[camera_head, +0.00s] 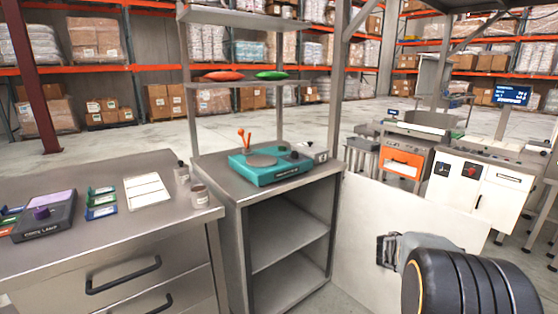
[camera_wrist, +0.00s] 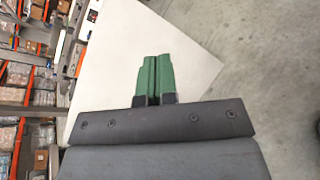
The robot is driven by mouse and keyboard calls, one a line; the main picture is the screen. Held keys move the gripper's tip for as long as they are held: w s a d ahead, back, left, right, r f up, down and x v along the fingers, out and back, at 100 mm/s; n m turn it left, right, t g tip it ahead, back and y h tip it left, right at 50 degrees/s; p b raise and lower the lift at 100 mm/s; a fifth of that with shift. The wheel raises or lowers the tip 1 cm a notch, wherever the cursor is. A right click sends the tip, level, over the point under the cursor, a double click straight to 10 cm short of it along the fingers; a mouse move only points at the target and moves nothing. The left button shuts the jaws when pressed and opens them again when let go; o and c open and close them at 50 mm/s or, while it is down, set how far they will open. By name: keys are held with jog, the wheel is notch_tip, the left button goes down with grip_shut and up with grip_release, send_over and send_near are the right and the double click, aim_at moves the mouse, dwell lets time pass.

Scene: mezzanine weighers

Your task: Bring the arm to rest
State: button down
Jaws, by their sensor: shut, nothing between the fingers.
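My gripper (camera_head: 382,251) is at the lower right in the head view, in front of a white panel (camera_head: 372,210) and to the right of the open shelf unit. The dark, rounded part of my arm fills the lower right corner. In the wrist view my gripper (camera_wrist: 153,62) has its two green fingers together, with nothing between them. The white panel (camera_wrist: 195,65) lies behind them, with bare floor to its right.
A steel counter (camera_head: 110,232) stands at the left with small items on it. A teal scale (camera_head: 270,165) sits on the open shelf unit (camera_head: 236,215). White cabinets (camera_head: 470,185) and an orange-fronted machine (camera_head: 402,165) stand at the right. Open floor (camera_head: 120,148) lies behind.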

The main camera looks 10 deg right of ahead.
jog(key=s+a+r+m+t+y+p, duration=0.1)
jog(key=s+a+r+m+y+p, duration=0.2)
jog(key=a+r+p, duration=0.3)
jog(key=s+a+r+m+y+p, duration=0.4)
jog(key=a+r+y+p, duration=0.2)
jog(key=a, duration=1.1)
jog(key=s+a+r+m+t+y+p, duration=0.1)
jog(key=s+a+r+m+y+p, duration=0.3)
jog(key=a+r+p, duration=0.3)
jog(key=a+y, duration=0.1)
jog(key=a, duration=0.3)
jog(key=shift+a+r+t, duration=0.15)
jog(key=shift+r+t, duration=0.1)
jog(key=shift+t, duration=0.05)
jog(key=shift+d, duration=0.2)
